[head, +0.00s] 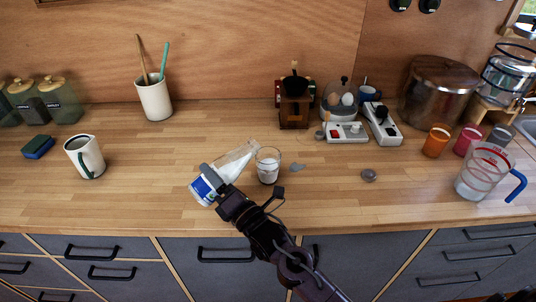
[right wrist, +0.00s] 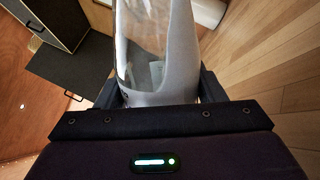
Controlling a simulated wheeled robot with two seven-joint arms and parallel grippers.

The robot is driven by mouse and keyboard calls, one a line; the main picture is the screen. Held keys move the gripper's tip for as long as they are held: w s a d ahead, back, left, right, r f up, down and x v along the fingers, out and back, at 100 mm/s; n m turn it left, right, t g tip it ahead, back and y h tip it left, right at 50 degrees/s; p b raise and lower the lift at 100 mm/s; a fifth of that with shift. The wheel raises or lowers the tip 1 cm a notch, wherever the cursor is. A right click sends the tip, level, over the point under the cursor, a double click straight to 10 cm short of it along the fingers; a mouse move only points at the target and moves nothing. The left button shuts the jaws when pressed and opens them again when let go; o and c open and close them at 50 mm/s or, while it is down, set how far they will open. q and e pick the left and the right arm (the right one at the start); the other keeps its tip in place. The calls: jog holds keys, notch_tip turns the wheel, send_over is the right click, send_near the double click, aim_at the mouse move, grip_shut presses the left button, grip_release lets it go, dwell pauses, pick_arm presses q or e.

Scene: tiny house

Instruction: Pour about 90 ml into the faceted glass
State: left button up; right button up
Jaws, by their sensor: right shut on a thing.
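The clear glass (head: 268,172) stands upright on the wooden counter with white liquid in its lower part; its facets are too small to make out. My right gripper (head: 214,182) is shut on a clear bottle (head: 236,160) with a blue and white label. The bottle is tipped far over, its mouth end up and to the right, close to the glass rim. White liquid lies along inside it; I cannot make out a stream. In the right wrist view the bottle (right wrist: 160,80) sits between the fingers (right wrist: 158,92). My left gripper is out of view.
A white mug (head: 85,158) and blue sponge (head: 38,147) are at left. A utensil crock (head: 154,100), grinder (head: 294,105) and power strips (head: 346,133) stand behind. A grey patch (head: 297,167) and round grey disc (head: 369,175) lie right of the glass. A measuring jug (head: 480,175) is far right.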

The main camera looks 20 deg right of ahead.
aim_at(233, 176)
jog(key=shift+r+n, duration=0.15)
jog(key=shift+n, duration=0.15)
dwell(0.4)
jog(key=shift+w+d+r+n+y+p, duration=0.2)
jog(key=shift+d+r+n+y+p, duration=0.2)
jog(key=shift+n+p, duration=0.4)
jog(key=f+n, duration=0.1)
jog(key=d+f+n+g+b, duration=0.1)
jog(key=d+f+n, duration=0.1)
jog(key=n, duration=0.1)
jog(key=shift+w+g+y+b, duration=0.3)
jog(key=shift+w+y+b, duration=0.05)
jog(key=shift+y+b, duration=0.05)
jog(key=shift+w+d+r+n+g+p, duration=0.1)
jog(key=shift+n+g+p, duration=0.05)
jog(key=shift+n, duration=0.25)
jog(key=shift+d+r+n+g+p, duration=0.1)
jog(key=shift+n+g+p, duration=0.05)
jog(key=shift+n, duration=0.25)
jog(key=n, duration=0.3)
jog(key=shift+w+d+f+g, duration=0.1)
jog(key=shift+f+g, duration=0.05)
jog(key=shift+g, duration=0.15)
jog(key=n, duration=0.2)
jog(key=n+g, duration=0.1)
jog(key=shift+w+d+f+n+h, duration=0.15)
jog(key=shift+d+f+n+h, duration=0.15)
jog(key=shift+d+n, duration=0.1)
